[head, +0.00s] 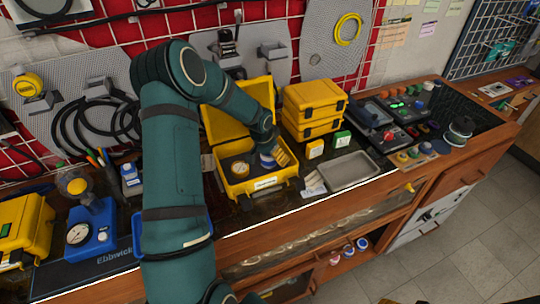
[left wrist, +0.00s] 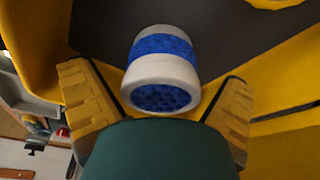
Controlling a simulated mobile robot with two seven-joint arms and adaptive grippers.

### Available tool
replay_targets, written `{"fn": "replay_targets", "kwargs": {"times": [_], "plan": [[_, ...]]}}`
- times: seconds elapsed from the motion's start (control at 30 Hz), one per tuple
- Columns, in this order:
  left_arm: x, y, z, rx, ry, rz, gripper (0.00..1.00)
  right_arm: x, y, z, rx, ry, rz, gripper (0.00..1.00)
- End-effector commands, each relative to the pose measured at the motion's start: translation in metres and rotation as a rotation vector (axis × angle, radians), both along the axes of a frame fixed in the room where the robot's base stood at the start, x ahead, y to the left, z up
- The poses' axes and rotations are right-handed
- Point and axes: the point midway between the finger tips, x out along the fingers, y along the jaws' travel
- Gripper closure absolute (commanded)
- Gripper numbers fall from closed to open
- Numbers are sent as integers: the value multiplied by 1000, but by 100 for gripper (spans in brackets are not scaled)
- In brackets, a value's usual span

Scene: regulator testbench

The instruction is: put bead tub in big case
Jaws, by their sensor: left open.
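The bead tub (head: 267,161), white with blue beads, is inside the open yellow big case (head: 241,189), at its right side. The left wrist view shows the tub (left wrist: 161,68) close up over the case's dark interior, with a yellow case wall (left wrist: 32,40) beside it. My left gripper (head: 281,155) is over the right part of the case. Its tan fingers are spread, one on each side of the tub's near end, with visible gaps. The tub's underside is hidden.
A round gauge (head: 240,169) sits in the case's left part. The raised lid (head: 238,110) stands behind. Stacked yellow cases (head: 312,105) stand close on the right, with a grey metal tray (head: 348,171) in front. A blue gauge unit (head: 92,232) is at left.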

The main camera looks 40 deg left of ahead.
Motion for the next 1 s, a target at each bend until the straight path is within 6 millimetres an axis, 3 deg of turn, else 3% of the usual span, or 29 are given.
{"fn": "replay_targets", "kwargs": {"times": [0.5, 0.7, 1.0], "plan": [[-27, 1, 95, 3, -2, 1, 0, 1, 0, 11, 2, -2, -1, 53], [-32, 1, 111, 1, -1, 1, 0, 1, -1, 13, 2, -2, -1, 53], [-33, 1, 113, 1, -1, 0, 0, 0, -1, 13, 2, -2, -1, 53]]}}
